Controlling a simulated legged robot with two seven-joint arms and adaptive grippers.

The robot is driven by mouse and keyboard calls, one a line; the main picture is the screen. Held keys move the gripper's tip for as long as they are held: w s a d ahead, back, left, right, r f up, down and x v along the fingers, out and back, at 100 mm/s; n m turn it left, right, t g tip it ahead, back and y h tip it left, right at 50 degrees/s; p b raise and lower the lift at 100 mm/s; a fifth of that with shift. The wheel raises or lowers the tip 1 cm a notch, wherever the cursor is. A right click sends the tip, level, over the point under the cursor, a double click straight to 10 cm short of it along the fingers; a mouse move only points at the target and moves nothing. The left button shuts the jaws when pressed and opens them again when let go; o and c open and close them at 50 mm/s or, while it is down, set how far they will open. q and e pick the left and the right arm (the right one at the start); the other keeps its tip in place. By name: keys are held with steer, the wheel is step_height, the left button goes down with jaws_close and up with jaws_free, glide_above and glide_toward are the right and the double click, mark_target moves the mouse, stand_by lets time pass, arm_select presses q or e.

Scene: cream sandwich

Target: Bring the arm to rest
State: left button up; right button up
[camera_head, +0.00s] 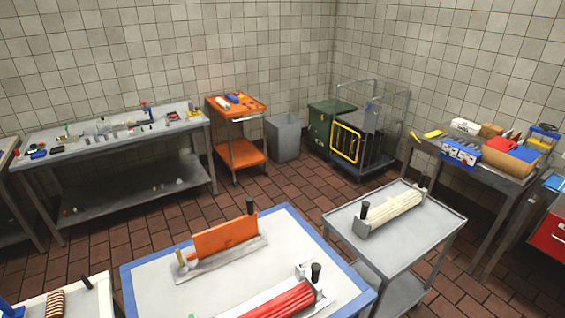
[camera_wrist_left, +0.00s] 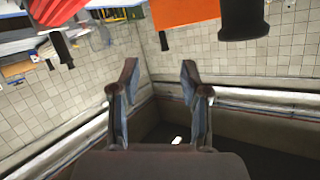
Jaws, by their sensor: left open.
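My left gripper (camera_wrist_left: 158,82) shows in the left wrist view, its two fingers spread apart with nothing between them. An orange slab (camera_head: 226,236) stands on a grey base on the blue-edged table (camera_head: 140,282); it also shows at the top of the left wrist view (camera_wrist_left: 184,11), beyond the fingers and apart from them. A red ribbed piece (camera_head: 285,299) lies in a holder at the table's front. A red piece also shows at the top left of the left wrist view (camera_wrist_left: 52,10). Neither gripper shows in the head view.
A grey cart (camera_head: 430,240) to the right holds a cream ribbed piece (camera_head: 392,209). Black upright handles (camera_head: 316,272) stick up from the holders. A striped piece (camera_head: 56,303) sits at the bottom left. Benches line the walls; the tiled floor (camera_head: 290,190) between is clear.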

arm_select(q)
steer(key=s+a+f+n+g, duration=0.1)
steer(key=s+a+f+g, duration=0.1)
steer(key=s+f+g, duration=0.6)
steer(key=s+a+f+g, duration=0.1)
steer(key=s+f+g, duration=0.35)
steer(key=s, duration=0.85)
steer(key=s+f, duration=0.2)
steer(key=f, duration=1.3)
steer(key=s+f, duration=0.2)
steer(key=f, duration=1.2)
steer(key=s+a+f, duration=0.3)
steer(key=s+f, duration=1.2)
steer(key=s, duration=0.1)
steer(key=shift+s+a+g, duration=0.2)
steer(key=shift+g, duration=0.25)
